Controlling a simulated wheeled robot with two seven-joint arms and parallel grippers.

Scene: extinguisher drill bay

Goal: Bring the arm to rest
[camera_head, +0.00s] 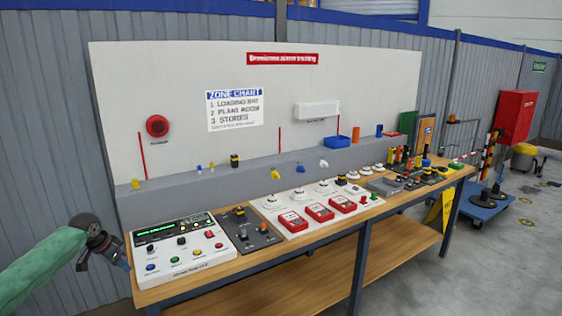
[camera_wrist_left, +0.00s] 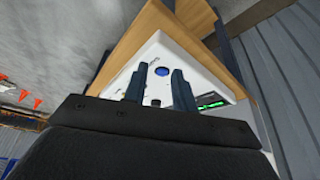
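My left arm in its green sleeve comes in from the left in the head view. My left gripper (camera_head: 122,262) is at the near left end of the wooden bench (camera_head: 290,303), beside the white alarm control panel (camera_head: 222,256). In the left wrist view my left gripper (camera_wrist_left: 158,78) has its two dark fingers apart with nothing between them. Beyond them the white panel (camera_wrist_left: 130,70) shows a blue button and a green display. Whether the gripper touches the bench or panel is unclear. My right gripper is in neither view.
A dark switch plate (camera_head: 250,237) and a white board with red call points (camera_head: 318,212) fill the bench to the right. A white backboard (camera_head: 200,70) stands behind. A yellow sign (camera_head: 440,212) and a blue trolley (camera_head: 485,205) stand at the right. Floor left of the bench looks clear.

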